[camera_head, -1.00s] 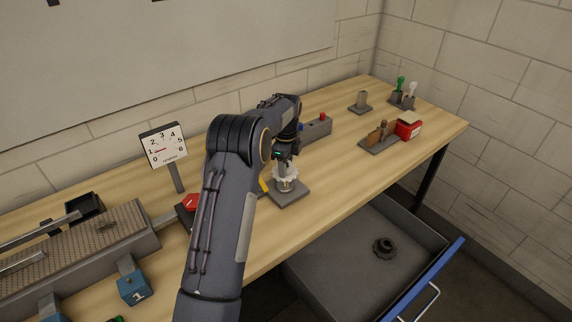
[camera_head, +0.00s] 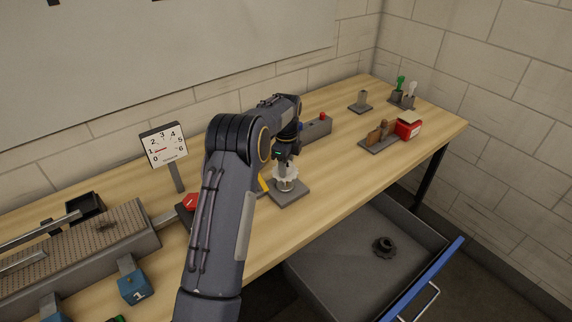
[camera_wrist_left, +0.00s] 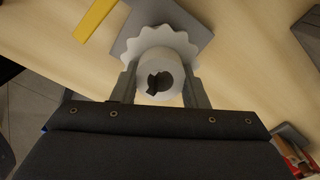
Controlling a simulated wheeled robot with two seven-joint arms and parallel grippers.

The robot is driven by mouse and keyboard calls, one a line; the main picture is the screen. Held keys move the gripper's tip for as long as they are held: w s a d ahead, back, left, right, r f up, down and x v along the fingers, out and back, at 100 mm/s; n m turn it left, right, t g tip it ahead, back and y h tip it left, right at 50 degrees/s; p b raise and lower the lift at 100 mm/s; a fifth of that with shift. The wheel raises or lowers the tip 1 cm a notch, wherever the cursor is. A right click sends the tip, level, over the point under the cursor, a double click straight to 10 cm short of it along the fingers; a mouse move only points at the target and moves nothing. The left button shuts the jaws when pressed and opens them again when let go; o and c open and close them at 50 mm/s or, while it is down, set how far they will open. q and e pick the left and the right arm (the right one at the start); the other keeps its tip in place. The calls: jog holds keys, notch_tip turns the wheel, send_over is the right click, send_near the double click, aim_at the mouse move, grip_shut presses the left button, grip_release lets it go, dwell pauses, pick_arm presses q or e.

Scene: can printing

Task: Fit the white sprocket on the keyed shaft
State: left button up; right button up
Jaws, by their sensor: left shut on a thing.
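The white sprocket (camera_head: 286,172) is toothed, with a hub and a keyed bore that shows in the left wrist view (camera_wrist_left: 147,62). My left gripper (camera_head: 284,164) is shut on the sprocket's hub, one finger on each side. The sprocket is over a grey base plate (camera_head: 290,196) on the table. The keyed shaft cannot be made out; the sprocket and gripper cover the middle of the plate. I cannot tell whether the sprocket is around the shaft or above it. My right gripper is not in view.
A yellow piece (camera_head: 263,183) lies beside the plate. A grey box with a red button (camera_head: 317,127) stands behind. A dark gear (camera_head: 384,247) lies in the open drawer (camera_head: 335,262) at front. A dial gauge (camera_head: 164,146) and a conveyor (camera_head: 100,235) are at left.

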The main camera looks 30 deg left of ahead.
pick_arm(q)
jog(key=shift+f+b, duration=1.45)
jog(key=shift+f, duration=1.1)
jog(key=o, duration=1.1)
jog(key=shift+r, duration=0.15)
notch_tip(320, 180, up, 8)
jog(key=shift+f+b, duration=0.15)
jog(key=shift+b, duration=0.4)
